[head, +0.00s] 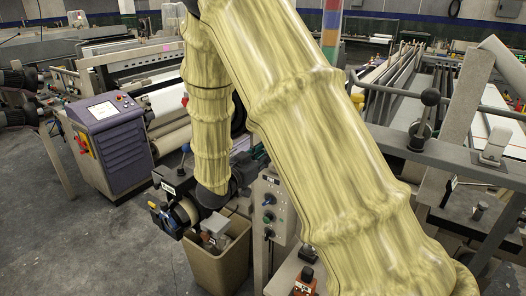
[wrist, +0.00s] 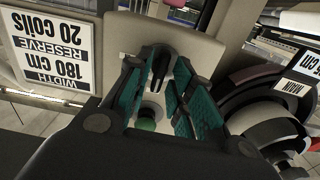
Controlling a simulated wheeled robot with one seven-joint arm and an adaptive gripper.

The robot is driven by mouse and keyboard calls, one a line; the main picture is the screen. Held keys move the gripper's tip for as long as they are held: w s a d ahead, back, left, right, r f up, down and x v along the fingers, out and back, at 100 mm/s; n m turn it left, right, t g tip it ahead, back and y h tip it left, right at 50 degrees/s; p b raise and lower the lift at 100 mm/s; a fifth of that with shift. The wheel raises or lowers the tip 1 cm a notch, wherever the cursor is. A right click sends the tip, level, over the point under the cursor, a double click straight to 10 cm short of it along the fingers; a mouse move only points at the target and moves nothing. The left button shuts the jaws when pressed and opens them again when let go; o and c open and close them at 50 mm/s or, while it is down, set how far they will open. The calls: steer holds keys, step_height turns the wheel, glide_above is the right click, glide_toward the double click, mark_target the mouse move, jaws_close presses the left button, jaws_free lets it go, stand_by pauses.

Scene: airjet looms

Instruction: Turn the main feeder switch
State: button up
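In the wrist view a black knob (wrist: 160,62) stands between the teal-padded fingers of my open gripper (wrist: 157,78); I cannot tell whether they touch it. A green round button or knob (wrist: 146,123) shows lower between the fingers. A tag reading MAIN (wrist: 293,87), upside down, is at the right, by a dark disc (wrist: 245,95). No knob shows a legible main feeder label.
A black feeder unit (head: 176,182) with a tag stands left of the panel, above a tan bin (head: 222,268). A purple console (head: 108,140) is farther left. Loom rails (head: 440,150) fill the right. A sign (wrist: 57,45) shows left in the wrist view. Grey floor is clear at lower left.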

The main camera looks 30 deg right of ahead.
steer(key=shift+d, duration=0.1)
steer(key=shift+v, duration=3.1)
